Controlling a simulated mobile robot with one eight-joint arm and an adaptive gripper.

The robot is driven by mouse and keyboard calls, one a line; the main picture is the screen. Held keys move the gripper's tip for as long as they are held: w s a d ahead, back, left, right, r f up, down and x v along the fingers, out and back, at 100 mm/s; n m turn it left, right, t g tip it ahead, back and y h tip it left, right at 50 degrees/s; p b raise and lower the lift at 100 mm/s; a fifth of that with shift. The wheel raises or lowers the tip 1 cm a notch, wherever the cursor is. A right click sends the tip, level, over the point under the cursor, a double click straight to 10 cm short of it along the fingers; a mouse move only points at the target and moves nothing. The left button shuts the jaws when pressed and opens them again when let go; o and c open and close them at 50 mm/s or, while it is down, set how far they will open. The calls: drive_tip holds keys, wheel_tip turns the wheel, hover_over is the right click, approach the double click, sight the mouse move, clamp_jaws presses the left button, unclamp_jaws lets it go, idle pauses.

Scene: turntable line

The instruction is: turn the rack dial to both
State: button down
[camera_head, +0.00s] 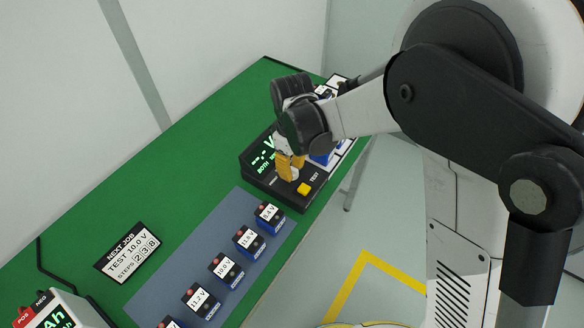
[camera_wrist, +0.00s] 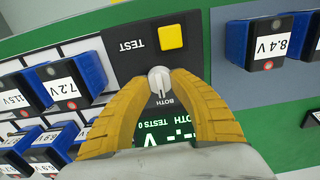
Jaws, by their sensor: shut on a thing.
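The rack (camera_head: 285,182) is a black tester panel on the green bench, with a lit display (camera_head: 262,160). In the wrist view the display (camera_wrist: 165,133) is upside down and shows dashes, V and a line with BOTH and TESTS 0. The white-grey rack dial (camera_wrist: 159,79) is below the yellow TEST button (camera_wrist: 171,37), with a BOTH label beside it. My gripper (camera_wrist: 160,82) has its yellow fingers closed on the dial from both sides. In the head view my gripper (camera_head: 290,170) hides most of the dial. The fingers partly cover the panel around it.
Blue battery blocks with voltage labels stand in a row on a grey-blue mat (camera_head: 180,263). More blue blocks (camera_wrist: 75,78) sit in the slots beside the panel. A NEXT JOB sign (camera_head: 128,252) and a white meter (camera_head: 57,312) are at the left.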

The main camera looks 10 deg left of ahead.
sight(292, 169)
drive_tip(key=c, duration=1)
unclamp_jaws()
wheel_tip(292, 169, up, 12)
drive_tip(key=shift+f, duration=0.1)
